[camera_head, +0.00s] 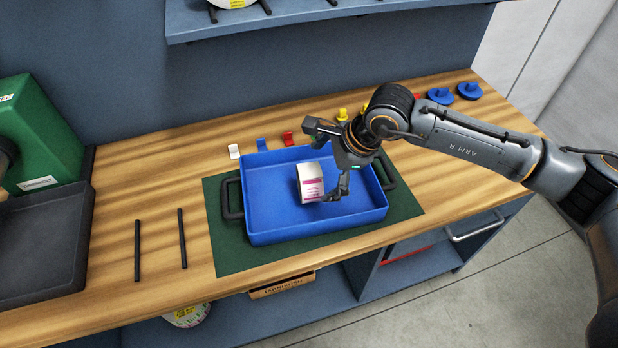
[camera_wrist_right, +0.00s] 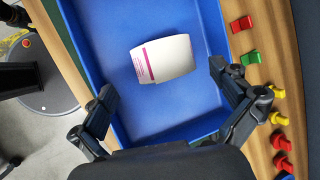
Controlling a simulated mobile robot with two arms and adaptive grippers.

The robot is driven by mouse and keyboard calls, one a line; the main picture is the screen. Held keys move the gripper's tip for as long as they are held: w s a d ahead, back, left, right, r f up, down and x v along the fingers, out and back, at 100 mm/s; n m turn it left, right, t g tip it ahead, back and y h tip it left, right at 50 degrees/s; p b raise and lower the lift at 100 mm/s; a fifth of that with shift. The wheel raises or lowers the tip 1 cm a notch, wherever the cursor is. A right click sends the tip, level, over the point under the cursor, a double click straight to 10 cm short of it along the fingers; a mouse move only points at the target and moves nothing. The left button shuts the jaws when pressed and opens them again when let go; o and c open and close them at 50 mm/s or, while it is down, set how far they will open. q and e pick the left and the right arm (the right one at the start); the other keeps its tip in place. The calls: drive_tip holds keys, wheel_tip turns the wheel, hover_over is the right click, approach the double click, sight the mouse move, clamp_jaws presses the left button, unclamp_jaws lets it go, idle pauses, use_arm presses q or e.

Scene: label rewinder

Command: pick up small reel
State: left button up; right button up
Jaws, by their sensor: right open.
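The small reel (camera_head: 310,183) is a white roll with a pink printed label. It lies in the blue tray (camera_head: 262,233), a little right of the tray's middle. My right gripper (camera_head: 326,164) is open above the tray, close to the reel. In the right wrist view the reel (camera_wrist_right: 163,59) shows ahead of the two spread fingers (camera_wrist_right: 160,88), with nothing held between them. Whether a finger touches the reel is hard to tell in the head view. My left gripper is not in view.
The tray has dark side handles and stands on a green mat (camera_head: 228,258). Colored clips (camera_head: 289,138) lie behind it. Two black rods (camera_head: 182,238) lie to its left, near a dark bin (camera_head: 45,245) and green machine (camera_head: 45,130). A shelf (camera_head: 330,18) hangs above the back.

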sight(306, 181)
drive_tip(key=shift+x, duration=0.75)
drive_tip(key=shift+a+f, duration=0.2)
drive_tip(key=shift+a, duration=0.05)
drive_tip(key=p+x, duration=0.2)
drive_tip(key=x, duration=0.2)
drive_tip(key=shift+w+a+f, duration=0.1)
drive_tip(key=shift+w+a, duration=0.05)
drive_tip(key=shift+a, duration=0.15)
drive_tip(key=shift+f, duration=0.2)
drive_tip(key=c, duration=1.1)
drive_tip(key=shift+o, duration=0.2)
